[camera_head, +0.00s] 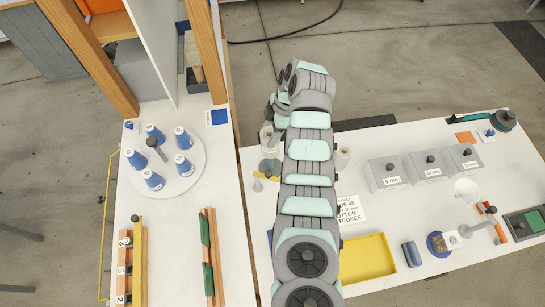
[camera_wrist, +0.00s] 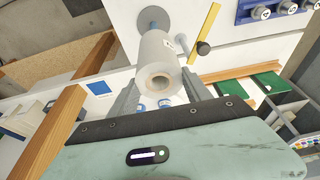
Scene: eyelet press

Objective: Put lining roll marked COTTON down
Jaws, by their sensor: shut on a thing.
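A white lining roll (camera_wrist: 158,58) with a hollow core facing me sits between the fingers of my gripper (camera_wrist: 163,95) in the wrist view. My gripper is shut on it. A small mark shows on the roll's side, too small to read, so I cannot confirm COTTON. In the head view my arm hides most of the gripper; a pale roll (camera_head: 268,140) shows at the arm's left side, near the right table's left edge.
The right table holds a printed card (camera_head: 349,209), a yellow tray (camera_head: 368,258), grey boxes (camera_head: 384,174) and a blue block (camera_head: 411,253). The left table has a round stand (camera_head: 190,150) with several blue cones, plus wooden rails (camera_head: 138,265).

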